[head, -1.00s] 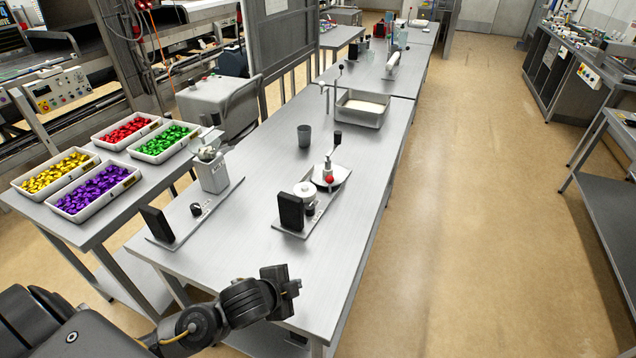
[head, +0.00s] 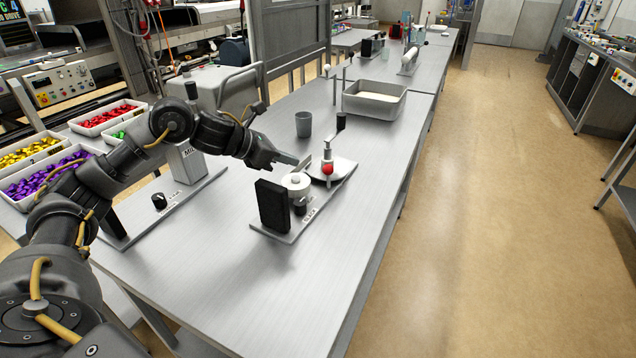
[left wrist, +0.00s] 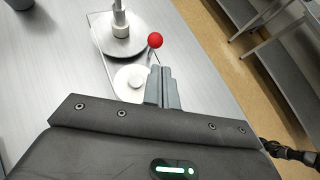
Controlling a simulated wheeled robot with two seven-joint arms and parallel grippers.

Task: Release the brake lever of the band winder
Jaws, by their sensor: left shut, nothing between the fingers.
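The band winder (head: 285,230) is a flat grey plate on the bench with a black block, a white spool (head: 294,182), a round disc and an upright crank. A lever with a red ball knob (head: 327,168) stands on it; the knob also shows in the left wrist view (left wrist: 155,40). My left gripper (head: 305,162) reaches in from the left above the spool, just left of the red knob. In the left wrist view its closed, empty fingers (left wrist: 163,72) point toward the knob, with a small gap in the picture. My right gripper is not in view.
A grey cup (head: 303,124) stands behind the winder. A tray of white material (head: 374,100) is farther back. A second device (head: 187,163) stands left, partly behind my arm. Bins of coloured pieces (head: 40,180) are at the left. The bench front is clear.

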